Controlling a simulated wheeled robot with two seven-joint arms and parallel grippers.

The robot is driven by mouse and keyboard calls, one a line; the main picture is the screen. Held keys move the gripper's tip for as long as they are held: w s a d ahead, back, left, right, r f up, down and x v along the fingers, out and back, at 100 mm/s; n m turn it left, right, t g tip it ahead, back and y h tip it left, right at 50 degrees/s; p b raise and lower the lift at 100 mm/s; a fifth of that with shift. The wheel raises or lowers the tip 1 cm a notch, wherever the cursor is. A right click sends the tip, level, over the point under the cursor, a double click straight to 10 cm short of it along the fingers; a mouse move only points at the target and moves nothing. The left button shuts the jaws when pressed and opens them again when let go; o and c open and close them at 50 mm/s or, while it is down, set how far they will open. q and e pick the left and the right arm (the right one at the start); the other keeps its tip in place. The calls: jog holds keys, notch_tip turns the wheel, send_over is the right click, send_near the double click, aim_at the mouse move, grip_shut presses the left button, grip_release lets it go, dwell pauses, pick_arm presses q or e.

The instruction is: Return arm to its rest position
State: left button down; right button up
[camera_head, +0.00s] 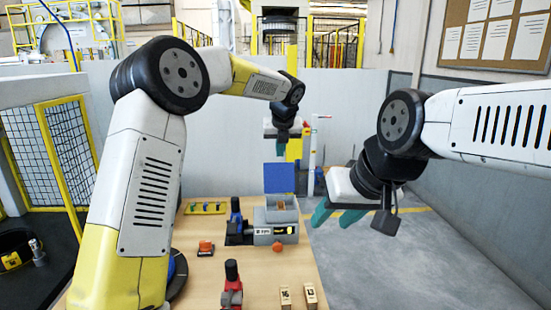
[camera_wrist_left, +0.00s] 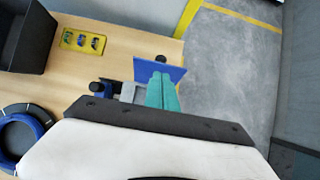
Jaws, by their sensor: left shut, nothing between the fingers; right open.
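My left arm reaches up from the left and over the table. Its gripper (camera_head: 285,134) hangs above and behind the coil machine's raised blue panel, small and partly hidden in the head view. In the left wrist view its teal fingers (camera_wrist_left: 162,94) are together with nothing between them, overlapping the blue panel (camera_wrist_left: 160,70) in the picture. My right arm comes in from the right. Its gripper (camera_head: 334,215) is open and empty, with teal fingers apart, over the floor side right of the table.
The grey coil machine (camera_head: 275,215) stands mid-table, with a red-and-black tool (camera_head: 232,285) and wooden number blocks (camera_head: 310,295) in front. A yellow tray (camera_head: 205,208) lies behind left. A blue ring (camera_wrist_left: 20,135) and black bin (camera_wrist_left: 25,35) show in the left wrist view.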

pick_arm(q)
jog(key=s+a+r+n, duration=0.4)
jog(key=s+a+n, duration=0.4)
jog(key=s, duration=0.2)
jog(key=s+a+r+n, duration=0.3)
jog(key=s+a+n, duration=0.5)
jog(key=s+n, duration=0.1)
jog(key=s+a+f+n+h, duration=0.1)
jog(key=s+a+f+n, duration=0.2)
jog(key=s+n, duration=0.6)
jog(key=s+a+f+n+h, duration=0.1)
jog(key=s+a+f+n, duration=0.2)
jog(key=s+n, duration=0.6)
jog(key=s, duration=0.2)
jog(key=shift+s+f, duration=0.25)
jog(key=shift+s, duration=0.05)
